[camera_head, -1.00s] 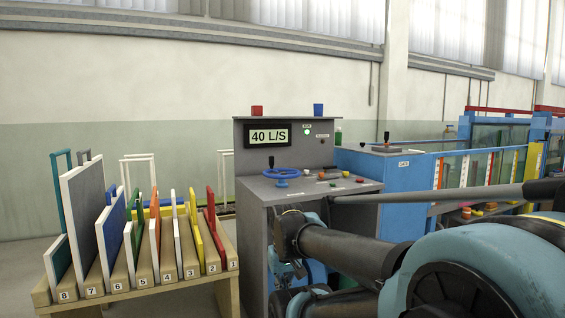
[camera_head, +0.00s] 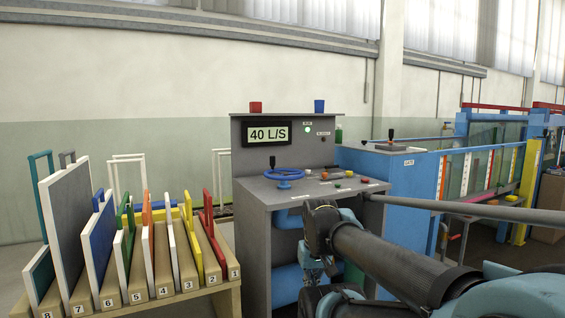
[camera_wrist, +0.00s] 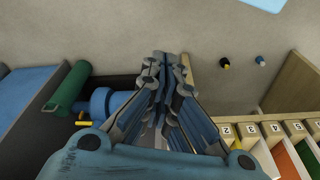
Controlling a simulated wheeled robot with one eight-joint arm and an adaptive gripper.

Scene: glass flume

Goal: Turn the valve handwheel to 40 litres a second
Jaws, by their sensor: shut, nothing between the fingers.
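The blue valve handwheel (camera_head: 284,174) lies flat on the grey control console (camera_head: 307,196), with a black knob standing up from its rim. The display (camera_head: 268,134) on the console's back panel reads 40 L/S, and a green lamp beside it is lit. My gripper (camera_wrist: 166,62) shows in the wrist view with its fingers together and empty. It points down over the floor, clear of the handwheel, which is not in that view. In the head view my arm is in front of the console, low and to the right of the wheel; I cannot make out the fingertips there.
A wooden rack (camera_head: 196,287) with numbered slots holds several coloured panels at left; it also shows in the wrist view (camera_wrist: 299,80). A green cylinder (camera_wrist: 67,86) is at left in the wrist view. The blue flume (camera_head: 398,180) stands at right.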

